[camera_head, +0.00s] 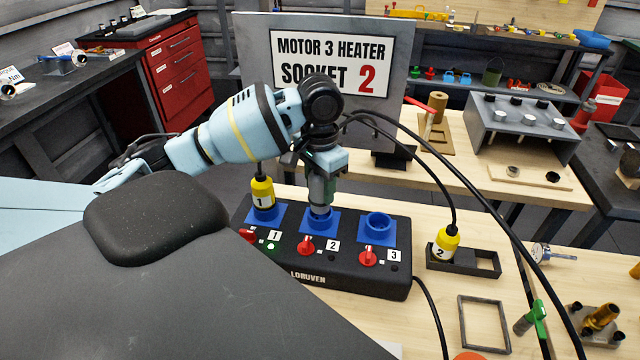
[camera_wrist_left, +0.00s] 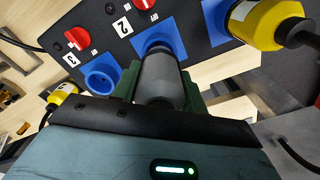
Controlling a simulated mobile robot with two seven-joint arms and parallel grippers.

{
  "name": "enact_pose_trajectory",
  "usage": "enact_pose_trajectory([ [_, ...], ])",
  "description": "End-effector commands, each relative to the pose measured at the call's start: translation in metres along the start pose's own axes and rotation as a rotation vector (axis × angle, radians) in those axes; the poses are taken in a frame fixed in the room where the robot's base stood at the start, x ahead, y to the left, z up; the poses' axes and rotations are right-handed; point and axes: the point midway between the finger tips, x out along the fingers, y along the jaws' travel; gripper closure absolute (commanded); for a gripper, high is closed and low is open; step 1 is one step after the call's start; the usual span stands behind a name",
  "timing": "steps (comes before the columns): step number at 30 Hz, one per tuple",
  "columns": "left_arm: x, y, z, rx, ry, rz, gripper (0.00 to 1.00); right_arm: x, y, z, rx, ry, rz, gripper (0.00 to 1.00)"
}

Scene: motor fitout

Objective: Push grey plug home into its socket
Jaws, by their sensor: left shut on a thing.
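My left gripper (camera_head: 320,205) points straight down over the middle socket (camera_head: 319,225) of the black socket box (camera_head: 350,283). It is shut on the grey plug (camera_wrist_left: 162,80), which stands between its dark green fingers in the left wrist view. The plug's lower end is at the blue collar of socket 2, which also shows in the wrist view (camera_wrist_left: 158,40). I cannot tell how deep the plug sits. In the head view the fingers mostly hide the plug. The sign (camera_head: 328,62) reads "Motor 3 heater socket 2". My right gripper is not in view.
Yellow plug 1 (camera_head: 262,192) stands in socket 1, beside a lit green lamp. Socket 3 (camera_head: 378,224) is empty. Red switches (camera_head: 306,245) line the box front. Yellow plug 2 (camera_head: 445,244) stands in a black holder (camera_head: 484,263). Black cables hang across the right side.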

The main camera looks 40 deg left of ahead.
Motion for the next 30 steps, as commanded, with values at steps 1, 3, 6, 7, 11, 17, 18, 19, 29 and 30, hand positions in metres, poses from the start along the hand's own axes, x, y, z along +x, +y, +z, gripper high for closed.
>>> enact_pose_trajectory([
  [1,0.000,0.000,0.000,0.000,0.001,0.000,0.83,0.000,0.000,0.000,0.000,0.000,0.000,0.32],
  [3,0.000,0.000,0.000,0.000,0.001,0.000,0.83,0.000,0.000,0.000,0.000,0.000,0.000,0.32],
  [6,0.000,0.000,0.000,0.000,0.001,0.000,0.83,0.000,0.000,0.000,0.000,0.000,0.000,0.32],
  [7,0.000,0.000,0.000,0.000,0.001,0.000,0.83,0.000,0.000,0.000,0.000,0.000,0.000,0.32],
  [11,0.003,0.000,0.000,0.000,0.001,0.000,0.83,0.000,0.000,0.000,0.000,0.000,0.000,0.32],
  [17,0.007,0.000,0.000,0.000,0.001,0.000,0.83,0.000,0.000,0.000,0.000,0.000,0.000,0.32],
  [18,0.008,0.000,0.000,0.000,0.001,0.000,0.83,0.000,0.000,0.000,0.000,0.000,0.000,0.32],
  [19,0.009,0.000,0.000,0.000,0.001,0.000,0.83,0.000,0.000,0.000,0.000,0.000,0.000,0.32],
  [29,0.015,0.000,0.000,0.000,0.001,0.000,0.83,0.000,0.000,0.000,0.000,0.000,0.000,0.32],
  [30,0.016,0.000,0.000,0.000,0.001,0.000,0.83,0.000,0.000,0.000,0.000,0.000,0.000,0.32],
])
